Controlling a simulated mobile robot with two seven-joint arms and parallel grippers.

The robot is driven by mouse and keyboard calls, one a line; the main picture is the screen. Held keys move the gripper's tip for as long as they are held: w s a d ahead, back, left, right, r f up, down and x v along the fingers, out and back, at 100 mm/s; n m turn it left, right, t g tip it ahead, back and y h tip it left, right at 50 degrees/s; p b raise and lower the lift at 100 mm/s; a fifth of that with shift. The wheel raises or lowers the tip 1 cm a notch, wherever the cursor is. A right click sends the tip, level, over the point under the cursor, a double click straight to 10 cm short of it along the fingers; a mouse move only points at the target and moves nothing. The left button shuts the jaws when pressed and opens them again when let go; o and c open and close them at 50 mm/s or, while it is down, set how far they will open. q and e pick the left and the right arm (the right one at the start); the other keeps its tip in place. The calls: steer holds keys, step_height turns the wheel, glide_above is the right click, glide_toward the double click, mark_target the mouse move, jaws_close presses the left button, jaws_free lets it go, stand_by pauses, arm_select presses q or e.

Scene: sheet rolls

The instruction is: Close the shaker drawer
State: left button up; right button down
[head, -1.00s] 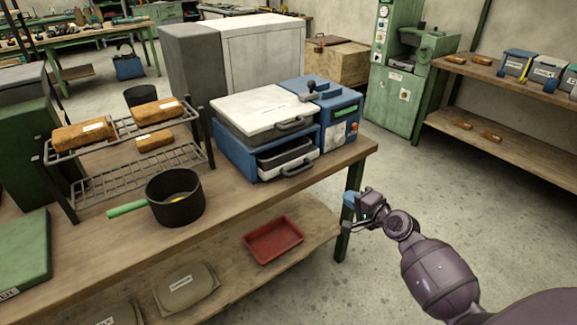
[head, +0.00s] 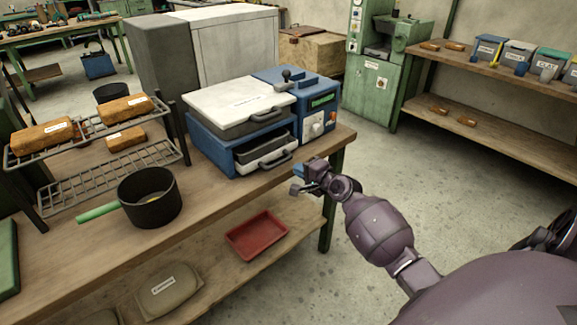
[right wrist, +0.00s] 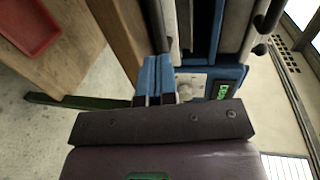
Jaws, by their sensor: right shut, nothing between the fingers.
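The shaker is a blue machine (head: 200,138) with a white lid (head: 240,100) and a control box (head: 318,118) at its right. Its drawer (head: 262,158) stands partly out below the lid, with a dark inside, a white front and a grey handle (head: 277,162). My right gripper (head: 297,180) is to the right of the handle, by the bench's front edge, and looks apart from the drawer. In the right wrist view its blue fingers (right wrist: 155,65) are together and empty, pointing toward the machine. My left gripper is out of view.
The wooden bench (head: 210,195) holds a dark pot (head: 150,200) with a green handle and a wire rack (head: 115,180) with brown blocks. A red tray (head: 257,236) lies on the lower shelf. Open floor is to the right.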

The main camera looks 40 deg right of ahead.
mark_target(284, 161)
steer(key=b+x, duration=0.1)
steer(key=x, duration=0.4)
steer(key=shift+f, duration=0.1)
steer(key=shift+w, duration=0.2)
steer(key=b+x, duration=0.1)
steer(key=x, duration=0.2)
steer(key=shift+w+r, duration=0.25)
steer(key=shift+w, duration=0.15)
steer(key=shift+r, duration=0.35)
